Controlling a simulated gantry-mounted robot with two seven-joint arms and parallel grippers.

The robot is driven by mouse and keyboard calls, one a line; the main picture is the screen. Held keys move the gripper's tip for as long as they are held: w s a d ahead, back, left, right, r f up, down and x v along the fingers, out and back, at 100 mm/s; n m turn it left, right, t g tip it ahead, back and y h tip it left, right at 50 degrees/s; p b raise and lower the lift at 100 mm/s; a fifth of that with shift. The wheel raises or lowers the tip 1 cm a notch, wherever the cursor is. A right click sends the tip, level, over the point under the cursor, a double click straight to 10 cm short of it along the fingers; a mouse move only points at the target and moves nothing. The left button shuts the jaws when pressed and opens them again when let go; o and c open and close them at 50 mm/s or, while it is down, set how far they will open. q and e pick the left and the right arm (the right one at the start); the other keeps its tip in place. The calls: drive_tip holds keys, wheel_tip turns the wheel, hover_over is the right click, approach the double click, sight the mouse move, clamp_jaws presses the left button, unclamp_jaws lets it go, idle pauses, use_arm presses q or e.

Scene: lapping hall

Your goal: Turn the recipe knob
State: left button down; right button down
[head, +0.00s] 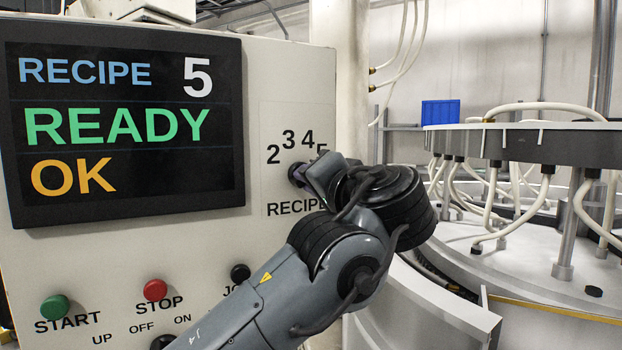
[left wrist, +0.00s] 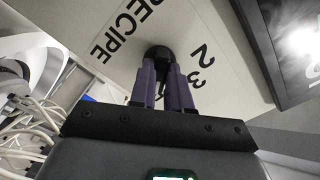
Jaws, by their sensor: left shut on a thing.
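The recipe knob (left wrist: 159,54) is a small black round knob on the pale panel, with the word RECIPE and the numbers 2 and 3 printed around it in the left wrist view. My left gripper (left wrist: 163,78) has purple fingers shut on the knob. In the head view the left gripper (head: 299,174) meets the panel below the numbers 2, 3, 4 and a partly hidden 5, and my wrist hides most of the knob. The screen (head: 125,125) reads RECIPE 5, READY and OK. My right gripper is in neither view.
A green START button (head: 55,308), a red STOP button (head: 155,290) and a black knob (head: 240,273) sit low on the panel, near my left arm. A round machine (head: 540,145) with white hoses stands to the right. A blue bin (head: 440,112) is behind.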

use_arm(q)
drive_tip(key=shift+m, duration=0.6)
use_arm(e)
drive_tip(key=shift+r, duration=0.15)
use_arm(q)
drive_tip(key=c, duration=1.1)
unclamp_jaws()
drive_tip(key=shift+s+d, duration=0.1)
